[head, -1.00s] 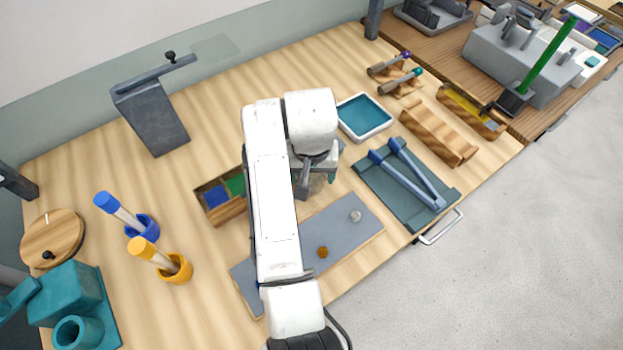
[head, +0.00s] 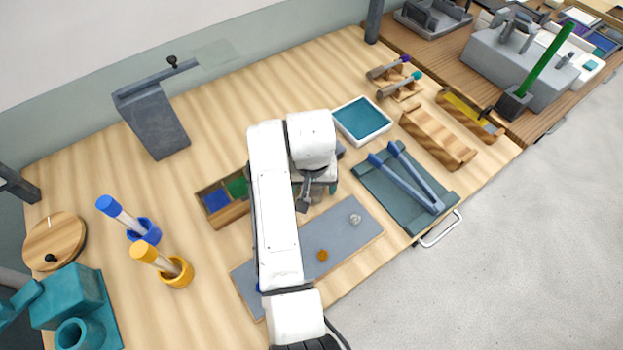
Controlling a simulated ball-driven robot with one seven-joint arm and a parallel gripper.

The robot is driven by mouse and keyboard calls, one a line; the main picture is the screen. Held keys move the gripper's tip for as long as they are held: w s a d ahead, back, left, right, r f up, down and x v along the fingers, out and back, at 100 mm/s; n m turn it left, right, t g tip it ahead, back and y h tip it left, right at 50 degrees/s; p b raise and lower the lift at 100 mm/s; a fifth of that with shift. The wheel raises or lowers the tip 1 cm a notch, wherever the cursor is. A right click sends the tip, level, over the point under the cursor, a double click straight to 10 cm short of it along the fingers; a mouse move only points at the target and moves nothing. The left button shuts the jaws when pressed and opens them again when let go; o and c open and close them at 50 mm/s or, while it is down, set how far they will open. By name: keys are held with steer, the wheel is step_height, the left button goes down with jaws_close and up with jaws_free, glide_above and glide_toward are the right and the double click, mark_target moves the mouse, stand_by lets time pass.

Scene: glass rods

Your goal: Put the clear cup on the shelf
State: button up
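A small clear cup (head: 355,218) sits on the right part of a grey mat (head: 345,238) on the wooden table. A small amber cup (head: 323,255) sits on the same mat, nearer the front edge. My gripper (head: 310,200) is just left of and beyond the clear cup, apart from it, over the back edge of the mat. My arm's white links partly hide it, and its fingertips are too small and covered to read. A grey stand (head: 155,130) at the back left has a thin translucent plate (head: 215,52) beside its top, which looks like the shelf.
A wooden box (head: 230,212) with blue and green compartments is left of my gripper. A white-rimmed teal tray (head: 362,120) and a dark tray with blue bars (head: 405,188) are to the right. Blue-capped (head: 122,213) and yellow-capped (head: 150,255) rods stand in holders. The table's back middle is clear.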

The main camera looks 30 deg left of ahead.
step_height(320, 180, up, 12)
steer(key=s+b, duration=0.1)
steer(key=shift+s+d, duration=0.15)
steer(key=shift+d, duration=0.2)
